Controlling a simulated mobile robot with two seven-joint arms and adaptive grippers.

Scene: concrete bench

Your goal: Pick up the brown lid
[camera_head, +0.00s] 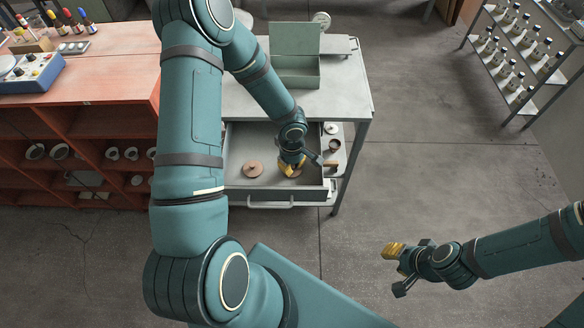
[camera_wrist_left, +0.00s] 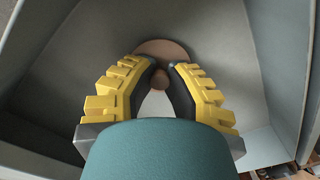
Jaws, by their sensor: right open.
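A brown round lid (camera_wrist_left: 165,48) with a small knob (camera_wrist_left: 158,79) shows in the left wrist view, inside the open drawer (camera_head: 232,185). My left gripper (camera_head: 290,168) is down in the drawer over it. In the left wrist view, its yellow fingers (camera_wrist_left: 162,70) stand on either side of the knob, close to it. Whether both pads touch it is unclear. The fingers hide part of the lid. A second brown round piece (camera_head: 252,168) lies to the left in the drawer. My right gripper (camera_head: 393,268) is open and empty over the floor at the lower right.
The drawer belongs to a grey metal table (camera_head: 345,95) carrying an open green box (camera_head: 295,70). A red shelf unit (camera_head: 110,95) stands at the left. A rack of bottles (camera_head: 510,60) stands at the upper right. The floor between is clear.

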